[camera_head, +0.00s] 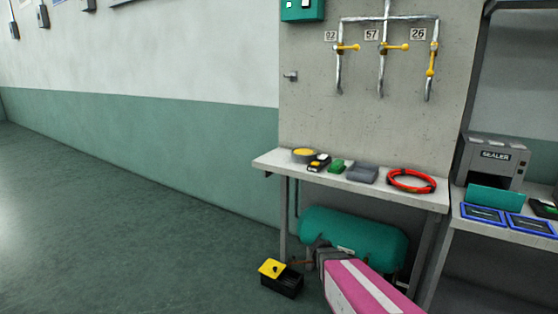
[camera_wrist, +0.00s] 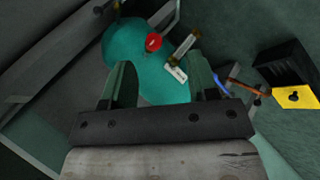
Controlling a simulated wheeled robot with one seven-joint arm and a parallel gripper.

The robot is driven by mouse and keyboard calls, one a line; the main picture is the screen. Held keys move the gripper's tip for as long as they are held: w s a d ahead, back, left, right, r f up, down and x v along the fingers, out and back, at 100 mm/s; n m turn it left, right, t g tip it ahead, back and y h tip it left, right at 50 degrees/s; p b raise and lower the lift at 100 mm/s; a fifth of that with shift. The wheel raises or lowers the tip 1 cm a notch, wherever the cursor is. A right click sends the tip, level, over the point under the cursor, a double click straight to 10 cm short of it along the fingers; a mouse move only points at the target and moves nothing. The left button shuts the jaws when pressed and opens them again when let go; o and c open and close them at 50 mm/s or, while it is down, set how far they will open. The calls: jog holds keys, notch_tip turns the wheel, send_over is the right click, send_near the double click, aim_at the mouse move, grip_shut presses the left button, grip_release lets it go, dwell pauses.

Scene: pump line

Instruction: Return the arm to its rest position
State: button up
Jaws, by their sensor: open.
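My gripper (camera_head: 316,254) is low, in front of the teal tank (camera_head: 352,236) under the table. My arm, pink with white stripes, reaches in from the bottom edge. In the wrist view my gripper (camera_wrist: 163,86) has its two fingers spread, with nothing visible held between them. The teal tank (camera_wrist: 130,48) fills the space beyond the fingers, with a red knob (camera_wrist: 153,42) and a white label (camera_wrist: 176,73) on it. I cannot tell whether the fingers touch the tank.
A black box with a yellow top (camera_head: 281,280) stands on the floor left of my gripper. The table (camera_head: 270,160) above carries several small items and a red ring (camera_head: 411,181). Valve pipes (camera_head: 384,60) hang on the wall. Open floor (camera_head: 120,220) lies left.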

jog(key=s+a+r+g+y, duration=0.1)
jog(key=s+a+r+y, duration=0.2)
jog(key=s, duration=0.3)
jog(key=s+a+r+m+g+y, duration=0.1)
jog(key=s+a+r+y, duration=0.3)
jog(key=s+r, duration=0.2)
jog(key=shift+a+r+y, duration=0.15)
jog(key=shift+a+y, duration=0.15)
